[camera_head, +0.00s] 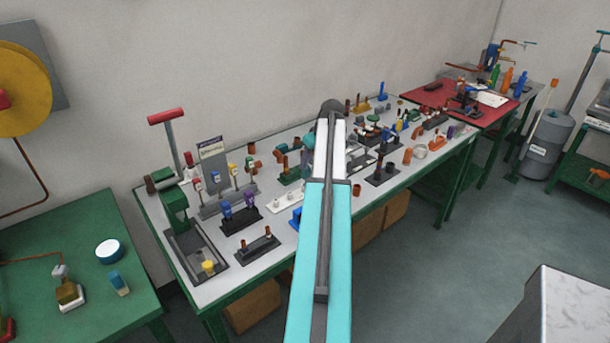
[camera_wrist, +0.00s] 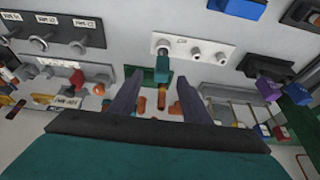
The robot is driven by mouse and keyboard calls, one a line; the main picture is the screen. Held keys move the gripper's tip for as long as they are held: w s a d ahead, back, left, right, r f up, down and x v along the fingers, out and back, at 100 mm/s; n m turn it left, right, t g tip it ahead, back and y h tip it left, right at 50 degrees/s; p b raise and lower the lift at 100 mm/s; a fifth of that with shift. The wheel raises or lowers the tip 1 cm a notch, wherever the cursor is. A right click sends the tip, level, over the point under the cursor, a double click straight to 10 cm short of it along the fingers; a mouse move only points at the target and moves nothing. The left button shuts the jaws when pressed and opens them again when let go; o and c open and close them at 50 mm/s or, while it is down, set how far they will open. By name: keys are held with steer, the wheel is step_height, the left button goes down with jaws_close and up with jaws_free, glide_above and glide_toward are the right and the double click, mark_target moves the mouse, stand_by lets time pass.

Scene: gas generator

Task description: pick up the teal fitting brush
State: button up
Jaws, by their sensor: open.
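A teal piece with a copper-coloured end, which looks like the teal fitting brush (camera_wrist: 162,67), shows in the wrist view between and just beyond my fingertips. It overlaps the near edge of a white holder (camera_wrist: 224,59) with several pale pegs; I cannot tell whether it stands in that holder or apart from it. My gripper (camera_wrist: 158,82) is open, with one dark finger on each side of the brush's line and no visible contact. In the head view my gripper (camera_head: 332,107) is a dark shape beyond my teal arm. I cannot make out the brush there.
The grey-topped bench (camera_head: 228,286) is crowded with small racks. A black rack (camera_head: 240,221) holds blue and purple pieces, and a dark rack (camera_head: 258,249) holds brown pegs. A green table (camera_head: 60,225) is at left, a red mat (camera_head: 428,97) at back right. Open floor lies at right.

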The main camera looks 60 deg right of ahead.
mark_target(306, 171)
steer(key=shift+x, duration=0.95)
steer(key=shift+f, duration=0.1)
steer(key=shift+p+x, duration=1.1)
steer(key=shift+x, duration=1.5)
steer(key=shift+a, duration=0.15)
steer(key=c, duration=1)
steer(key=shift+r+b, duration=1.3)
steer(key=shift+r, duration=3.75)
